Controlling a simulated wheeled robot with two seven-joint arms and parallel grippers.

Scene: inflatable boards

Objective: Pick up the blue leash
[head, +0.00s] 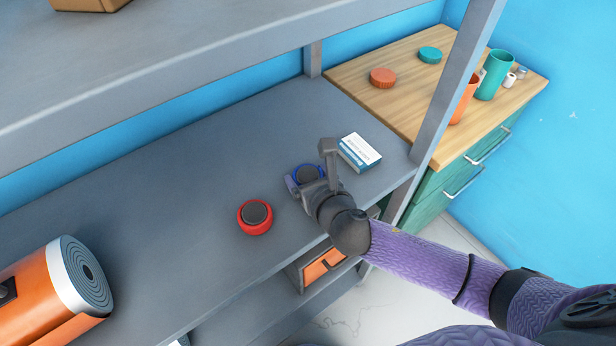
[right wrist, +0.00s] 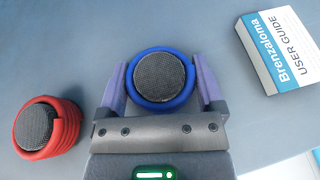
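The blue leash (head: 308,173) is a coiled blue ring around a dark, round core, on the grey shelf. It also shows in the right wrist view (right wrist: 162,102). My right gripper (head: 306,184) is over it, with the fingers spread open on either side of the coil in the right wrist view (right wrist: 161,80). The fingers are very close to the coil's sides; I see no clear grip on it. The gripper body hides the near part of the coil in the head view. My left gripper is out of view.
A similar red coil (head: 255,217) sits left of the gripper. A blue and white user guide box (head: 359,152) lies to the right. A rolled orange mat (head: 40,290) is at left. A shelf post (head: 458,85) stands at right. Open shelf surface (head: 170,200) lies left of the coils.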

